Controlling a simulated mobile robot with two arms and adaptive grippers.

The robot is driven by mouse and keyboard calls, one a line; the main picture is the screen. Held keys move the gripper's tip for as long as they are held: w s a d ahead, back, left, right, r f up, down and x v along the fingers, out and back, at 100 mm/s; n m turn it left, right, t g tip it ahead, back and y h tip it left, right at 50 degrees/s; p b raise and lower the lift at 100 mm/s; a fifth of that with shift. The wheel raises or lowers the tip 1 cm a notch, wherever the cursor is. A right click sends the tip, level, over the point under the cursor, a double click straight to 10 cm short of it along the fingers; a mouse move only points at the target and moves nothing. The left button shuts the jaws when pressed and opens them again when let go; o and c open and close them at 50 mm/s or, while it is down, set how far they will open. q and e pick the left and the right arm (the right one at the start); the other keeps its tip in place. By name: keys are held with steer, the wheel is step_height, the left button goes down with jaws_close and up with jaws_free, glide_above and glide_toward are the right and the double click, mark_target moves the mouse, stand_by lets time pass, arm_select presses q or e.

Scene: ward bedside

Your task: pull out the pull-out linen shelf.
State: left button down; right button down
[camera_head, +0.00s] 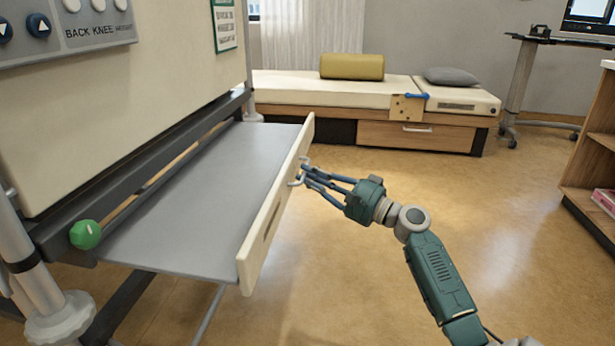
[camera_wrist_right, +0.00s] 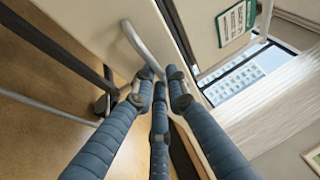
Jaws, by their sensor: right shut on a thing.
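The pull-out linen shelf (camera_head: 205,195) is a grey board with a cream front panel (camera_head: 262,235). In the head view it stands well out from under the bed's end board, toward the right. A pale bar handle (camera_head: 302,172) is on its front, and it also shows in the right wrist view (camera_wrist_right: 143,48). My right gripper (camera_head: 308,178) comes from the right with its blue fingers shut on the handle. In the wrist view its fingertips (camera_wrist_right: 160,85) meet around the handle's end. My left gripper is not in view.
The bed's end board (camera_head: 120,110) stands at left, with a green knob (camera_head: 85,234) below it. A low bench (camera_head: 345,95) with a yellow bolster (camera_head: 352,66) is at the back. A wooden shelf unit (camera_head: 595,150) is at right. The floor between is clear.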

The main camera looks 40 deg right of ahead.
steer(key=c, duration=2)
jaws_free()
steer(key=shift+a+f, duration=0.1)
steer(key=shift+f, duration=0.05)
steer(key=v, duration=1.2)
steer(key=shift+s, duration=0.1)
